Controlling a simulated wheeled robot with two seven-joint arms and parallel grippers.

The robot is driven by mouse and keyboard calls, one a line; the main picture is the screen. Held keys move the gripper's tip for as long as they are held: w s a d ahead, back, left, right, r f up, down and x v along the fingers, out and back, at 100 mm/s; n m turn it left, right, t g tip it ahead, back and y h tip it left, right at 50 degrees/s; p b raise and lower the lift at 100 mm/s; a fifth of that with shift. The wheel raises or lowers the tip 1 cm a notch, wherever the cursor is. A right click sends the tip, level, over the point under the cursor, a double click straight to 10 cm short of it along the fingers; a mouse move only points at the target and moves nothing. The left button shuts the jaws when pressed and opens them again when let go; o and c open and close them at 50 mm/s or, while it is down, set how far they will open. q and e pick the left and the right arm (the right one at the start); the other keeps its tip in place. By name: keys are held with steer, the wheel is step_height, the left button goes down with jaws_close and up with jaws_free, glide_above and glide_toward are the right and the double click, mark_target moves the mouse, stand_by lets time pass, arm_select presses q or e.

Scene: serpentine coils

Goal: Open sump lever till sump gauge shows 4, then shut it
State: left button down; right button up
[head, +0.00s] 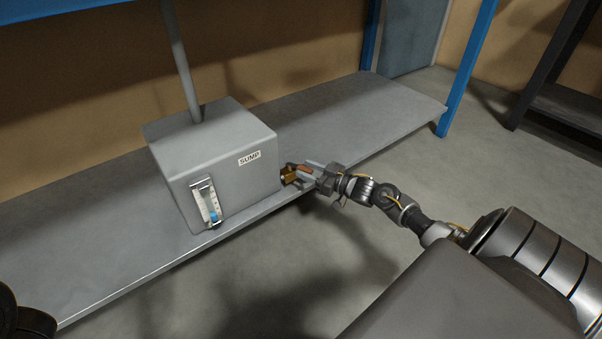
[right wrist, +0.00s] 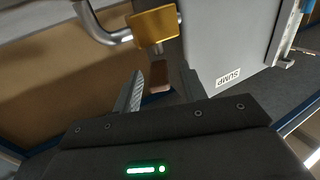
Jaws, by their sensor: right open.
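The sump (head: 215,150) is a grey box with a SUMP label, standing on the grey shelf. It also shows at the upper right of the right wrist view (right wrist: 222,40). The sump gauge (head: 206,202) is a clear upright tube on its front with blue at the bottom; its numbers are too small to read. A brass valve body (right wrist: 154,26) on a pipe sits beside the box. The sump lever's red-brown handle (right wrist: 159,76) lies below it. My right gripper (head: 305,176) is open, its fingers around the handle; contact cannot be told. My left gripper is out of view.
A grey pipe (head: 181,65) rises from the top of the box. The shelf (head: 110,245) is bare to the left and right of the box. A blue post (head: 466,75) stands at its right end. Open floor lies in front.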

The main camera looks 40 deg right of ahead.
mark_target(297, 166)
steer(key=shift+b+x, duration=0.45)
steer(key=shift+x, duration=1.05)
jaws_close()
